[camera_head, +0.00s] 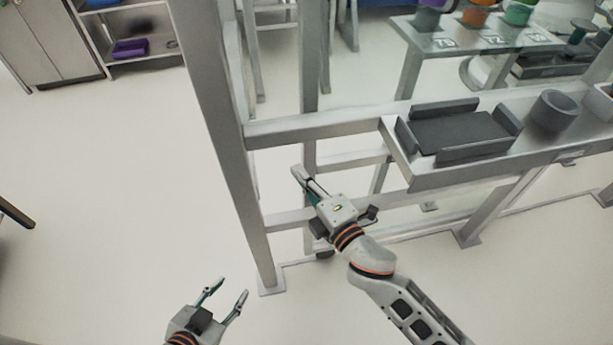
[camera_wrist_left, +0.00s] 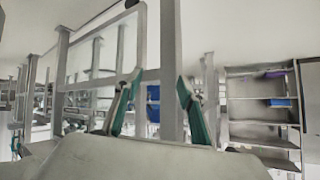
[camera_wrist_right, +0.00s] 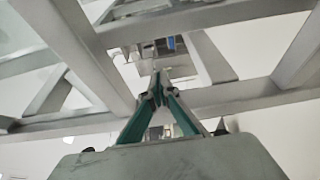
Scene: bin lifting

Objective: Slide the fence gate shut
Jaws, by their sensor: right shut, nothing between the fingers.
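The fence is a frame of grey metal posts and rails. Its near post (camera_head: 228,150) stands upright left of centre, with another post (camera_head: 310,80) behind it to the right. I cannot tell which part is the sliding gate. My right gripper (camera_head: 298,172) is shut and empty, its tips between these posts by the lower rails; contact is unclear. In the right wrist view its closed fingertips (camera_wrist_right: 158,82) point at grey bars (camera_wrist_right: 200,97). My left gripper (camera_head: 228,288) is open and empty, low and apart from the fence. A post (camera_wrist_left: 170,70) shows beyond its fingers (camera_wrist_left: 157,98).
A grey ledge (camera_head: 405,172) right of the posts holds a dark tray (camera_head: 460,130) and a dark cylinder (camera_head: 553,110). A table with coloured bins (camera_head: 475,15) stands behind. A shelf (camera_head: 130,58) is at the back left.

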